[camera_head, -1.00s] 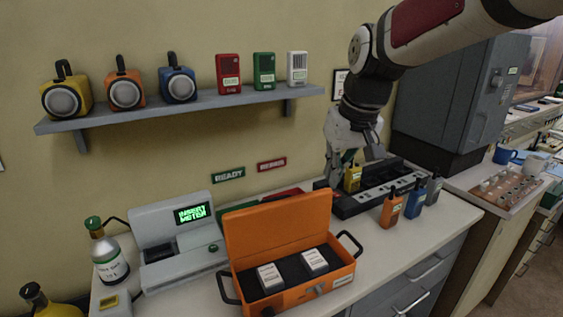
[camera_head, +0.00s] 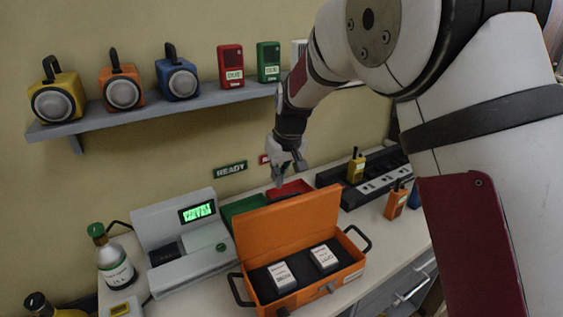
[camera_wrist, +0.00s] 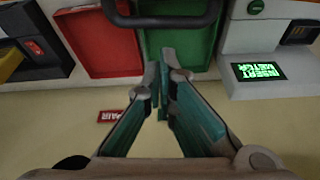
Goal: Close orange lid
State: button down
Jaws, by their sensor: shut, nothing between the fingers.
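The orange case (camera_head: 325,283) stands on the counter with its orange lid (camera_head: 288,226) raised upright at the back. Two white boxes with labels, one on the left (camera_head: 282,276) and one on the right (camera_head: 324,258), sit in its dark insert. My gripper (camera_head: 278,184) is shut and empty, above and behind the lid, near the wall. In the wrist view my gripper (camera_wrist: 161,70) points over the red and green trays, with a dark handle bar at the top edge. It appears apart from the lid.
A green tray (camera_wrist: 182,45) and a red tray (camera_wrist: 100,42) lie behind the case. A grey tester (camera_head: 183,240) with a lit screen stands left. A charger rack (camera_head: 372,183) with a yellow radio (camera_head: 356,167) is at right. A shelf (camera_head: 150,112) is above.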

aim_at(287, 217)
jog(key=s+d+p, duration=0.1)
jog(key=s+f+p, duration=0.1)
jog(key=s, duration=0.1)
jog(key=shift+s+d, duration=0.1)
jog(key=shift+d, duration=0.3)
